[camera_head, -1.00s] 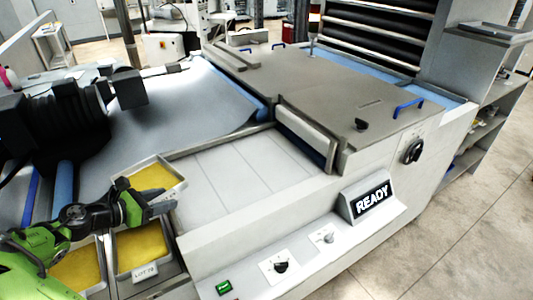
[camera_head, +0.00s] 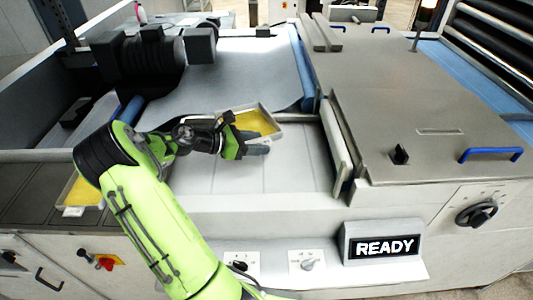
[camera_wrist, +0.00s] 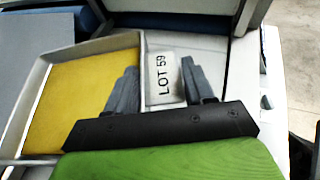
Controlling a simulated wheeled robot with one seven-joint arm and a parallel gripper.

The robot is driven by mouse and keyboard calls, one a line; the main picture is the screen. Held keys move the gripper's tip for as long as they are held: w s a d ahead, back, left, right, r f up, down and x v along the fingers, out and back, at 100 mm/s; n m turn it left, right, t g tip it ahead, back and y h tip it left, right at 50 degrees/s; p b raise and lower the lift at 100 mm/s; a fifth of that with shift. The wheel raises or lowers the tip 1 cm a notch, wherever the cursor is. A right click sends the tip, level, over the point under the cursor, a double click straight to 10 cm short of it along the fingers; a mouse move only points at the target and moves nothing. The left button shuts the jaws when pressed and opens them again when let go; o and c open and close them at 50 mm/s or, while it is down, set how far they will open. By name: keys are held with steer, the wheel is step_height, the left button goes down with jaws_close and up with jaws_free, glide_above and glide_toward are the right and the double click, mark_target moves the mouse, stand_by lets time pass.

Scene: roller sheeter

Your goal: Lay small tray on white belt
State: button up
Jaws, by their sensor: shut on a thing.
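The small tray (camera_head: 268,119), a shallow metal tray with yellow contents, is held in my gripper (camera_head: 262,145). In the wrist view, the fingers (camera_wrist: 161,84) are either side of its white tab marked LOT 59 (camera_wrist: 164,78), and the tray's yellow inside (camera_wrist: 80,95) lies to the left. The white belt (camera_head: 300,168) is the pale panelled surface left of the grey cover. The tray appears over the belt's far part, near the grey sheet; whether it touches the belt I cannot tell. My arm hides part of the belt's left side.
The grey machine cover (camera_head: 400,100) with a blue handle (camera_head: 490,154) stands right of the belt. A READY display (camera_head: 383,246) and knobs are on the front. Another yellow tray (camera_head: 82,193) sits at left, partly behind my arm. Dark rollers (camera_head: 150,55) stand behind.

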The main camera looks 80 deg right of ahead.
mark_target(257, 174)
steer(key=shift+s, duration=0.1)
step_height(257, 174, down, 10)
steer(key=shift+b, duration=0.5)
steer(key=shift+w, duration=0.25)
steer(key=o, duration=1.3)
